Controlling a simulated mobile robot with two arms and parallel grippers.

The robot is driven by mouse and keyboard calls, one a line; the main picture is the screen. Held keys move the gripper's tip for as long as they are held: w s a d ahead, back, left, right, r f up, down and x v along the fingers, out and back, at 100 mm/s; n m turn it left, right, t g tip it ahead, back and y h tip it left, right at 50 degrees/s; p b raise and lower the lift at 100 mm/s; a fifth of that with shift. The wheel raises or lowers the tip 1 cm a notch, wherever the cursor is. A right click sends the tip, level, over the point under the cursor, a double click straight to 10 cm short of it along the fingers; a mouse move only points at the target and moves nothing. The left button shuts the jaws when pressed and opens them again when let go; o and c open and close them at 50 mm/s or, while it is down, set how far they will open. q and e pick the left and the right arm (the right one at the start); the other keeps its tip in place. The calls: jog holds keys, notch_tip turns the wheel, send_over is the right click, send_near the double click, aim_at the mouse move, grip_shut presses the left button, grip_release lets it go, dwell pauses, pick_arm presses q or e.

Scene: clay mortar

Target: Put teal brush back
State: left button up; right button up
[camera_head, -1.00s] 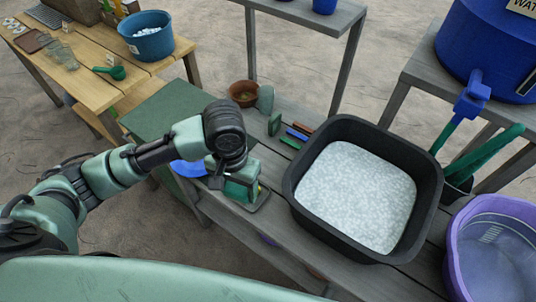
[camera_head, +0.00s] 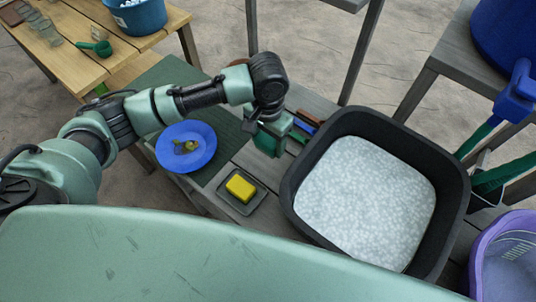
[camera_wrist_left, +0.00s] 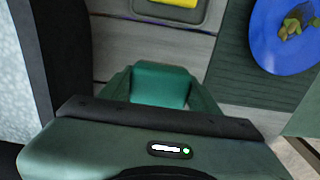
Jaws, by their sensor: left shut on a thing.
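My left gripper (camera_head: 268,138) is above the grey bench, just left of the black tub. It is shut on a teal block-shaped thing, which I take to be the teal brush (camera_wrist_left: 161,84); in the left wrist view it sits between the two fingers. In the head view the arm and gripper cover most of it. Just beyond the gripper, slim blue (camera_head: 304,127), reddish (camera_head: 308,117) and green pieces lie side by side on the bench. My right gripper is not in view.
A black tub (camera_head: 290,190) of whitish, speckled contents stands right of the gripper. A yellow sponge (camera_head: 241,187) lies on a small dark tray (camera_head: 259,199). A blue plate (camera_head: 206,159) sits on a green mat (camera_head: 222,176). A purple basin (camera_head: 481,250) is at far right.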

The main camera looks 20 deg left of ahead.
aim_at(268, 162)
pick_arm(q)
notch_tip(268, 162, down, 4)
jog(key=shift+r, duration=0.25)
notch_tip(268, 162, down, 3)
jog(key=shift+f, duration=0.65)
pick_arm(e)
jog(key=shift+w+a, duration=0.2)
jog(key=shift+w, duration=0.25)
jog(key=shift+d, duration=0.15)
pick_arm(q)
jog(key=o, duration=1.2)
jog(key=shift+f, duration=0.1)
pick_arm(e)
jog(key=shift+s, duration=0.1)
